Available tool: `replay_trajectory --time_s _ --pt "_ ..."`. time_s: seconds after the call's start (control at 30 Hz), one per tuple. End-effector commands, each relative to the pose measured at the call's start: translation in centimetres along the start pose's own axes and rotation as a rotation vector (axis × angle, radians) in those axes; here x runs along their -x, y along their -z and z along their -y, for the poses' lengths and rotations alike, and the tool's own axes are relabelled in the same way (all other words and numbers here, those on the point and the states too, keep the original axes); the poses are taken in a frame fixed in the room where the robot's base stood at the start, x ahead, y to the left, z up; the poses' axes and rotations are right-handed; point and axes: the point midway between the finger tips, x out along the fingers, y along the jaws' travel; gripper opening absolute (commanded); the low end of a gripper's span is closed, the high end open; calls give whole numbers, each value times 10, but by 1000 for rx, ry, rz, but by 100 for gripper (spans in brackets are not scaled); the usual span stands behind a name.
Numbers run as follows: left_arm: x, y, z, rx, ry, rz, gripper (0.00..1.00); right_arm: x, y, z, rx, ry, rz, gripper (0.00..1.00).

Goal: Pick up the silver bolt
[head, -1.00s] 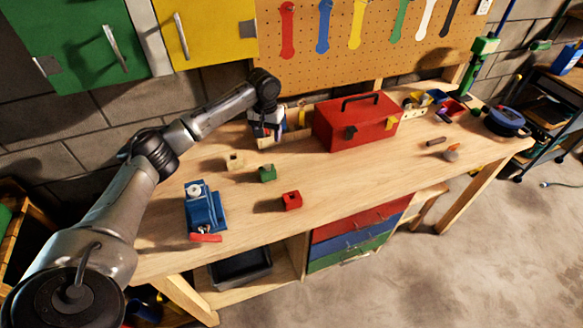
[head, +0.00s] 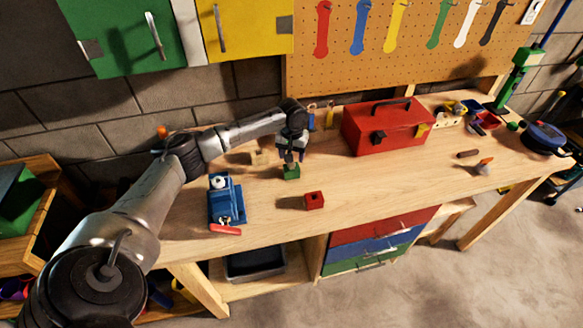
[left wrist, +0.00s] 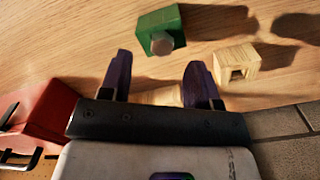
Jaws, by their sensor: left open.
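The silver bolt (left wrist: 163,43) shows in the left wrist view as a grey hexagonal head at the near face of a green block (left wrist: 160,28). How deep it sits in the block cannot be told. In the head view the green block (head: 291,172) stands on the workbench, and the bolt cannot be made out there. My left gripper (head: 291,158) is close above the green block. In the left wrist view my left gripper (left wrist: 159,62) is open, with its two dark fingers apart and nothing between them; the bolt lies just beyond the tips. My right gripper is out of view.
A wooden block (head: 260,157) and a red block (head: 314,201) stand near the green one. A blue vise (head: 226,203) is at the left. A red toolbox (head: 385,128) stands behind to the right. The bench (head: 390,182) is clear at the front right.

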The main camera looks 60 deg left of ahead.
Motion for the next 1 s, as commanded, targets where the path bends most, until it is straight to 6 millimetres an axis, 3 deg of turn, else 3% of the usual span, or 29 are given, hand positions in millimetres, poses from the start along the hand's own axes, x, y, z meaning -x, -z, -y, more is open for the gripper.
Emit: replay_trajectory --time_s 0.1,0.3,0.63,1.0 --pt "-18 -2 3 1 2 2 57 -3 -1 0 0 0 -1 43" --pt "-37 -2 3 1 1 0 57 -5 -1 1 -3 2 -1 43" --pt "-40 -2 3 0 1 0 56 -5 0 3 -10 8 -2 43" --pt "-40 -2 3 0 1 0 20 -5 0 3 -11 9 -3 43"
